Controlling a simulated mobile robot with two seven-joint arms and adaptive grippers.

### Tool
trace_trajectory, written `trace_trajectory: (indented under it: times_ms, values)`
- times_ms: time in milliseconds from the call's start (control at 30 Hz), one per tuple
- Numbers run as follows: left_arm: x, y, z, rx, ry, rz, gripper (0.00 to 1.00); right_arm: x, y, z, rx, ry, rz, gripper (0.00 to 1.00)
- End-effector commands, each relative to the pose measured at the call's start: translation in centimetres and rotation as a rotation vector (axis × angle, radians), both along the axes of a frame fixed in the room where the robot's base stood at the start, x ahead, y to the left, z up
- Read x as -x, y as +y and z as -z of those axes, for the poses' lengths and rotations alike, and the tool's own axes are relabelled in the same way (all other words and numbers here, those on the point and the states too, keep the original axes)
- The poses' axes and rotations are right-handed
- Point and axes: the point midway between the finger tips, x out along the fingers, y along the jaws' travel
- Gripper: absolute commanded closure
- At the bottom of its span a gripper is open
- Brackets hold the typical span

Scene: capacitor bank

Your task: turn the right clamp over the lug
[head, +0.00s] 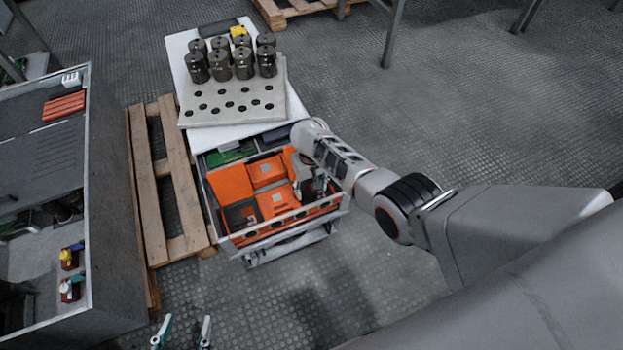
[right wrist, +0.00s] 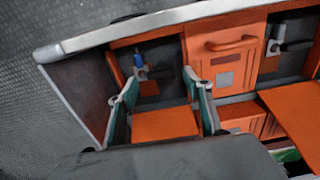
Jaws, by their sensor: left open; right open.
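An open metal-rimmed case (head: 283,233) holds orange panels (head: 233,184). In the right wrist view, a small silver fitting with a blue part (right wrist: 141,66) sits in a dark recess near the rim. A similar silver fitting (right wrist: 275,46) sits in another recess across the orange drawer-like block (right wrist: 222,58). I cannot tell surely which part is the clamp and which the lug. My right gripper (head: 318,188) is over the case's right side; in its wrist view (right wrist: 163,80) its fingers are open and apart, with the blue-marked fitting just beyond. My left gripper (head: 182,326) is open and empty over the floor.
A pale perforated block (head: 235,108) with several dark cylinders (head: 243,66) stands behind the case. A wooden pallet (head: 160,180) and a grey cabinet (head: 115,200) are to the left. The floor to the right is clear beneath my right arm.

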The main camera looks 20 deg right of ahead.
Motion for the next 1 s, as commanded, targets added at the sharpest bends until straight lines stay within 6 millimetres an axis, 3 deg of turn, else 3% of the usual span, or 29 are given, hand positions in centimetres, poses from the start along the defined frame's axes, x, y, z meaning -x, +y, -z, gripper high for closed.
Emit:
trace_trajectory:
  times_ms: [500, 1000]
  values:
    - [0.0, 0.0, 0.0, 0.0, 0.0, 0.0, 0.56, 0.1, 0.0, -4.6, 0.001, 0.003, 0.0, 0.5]
    - [0.0, 0.0, 0.0, 0.0, 0.0, 0.0, 0.56, 0.2, -0.1, -5.2, 0.002, 0.004, 0.0, 0.5]
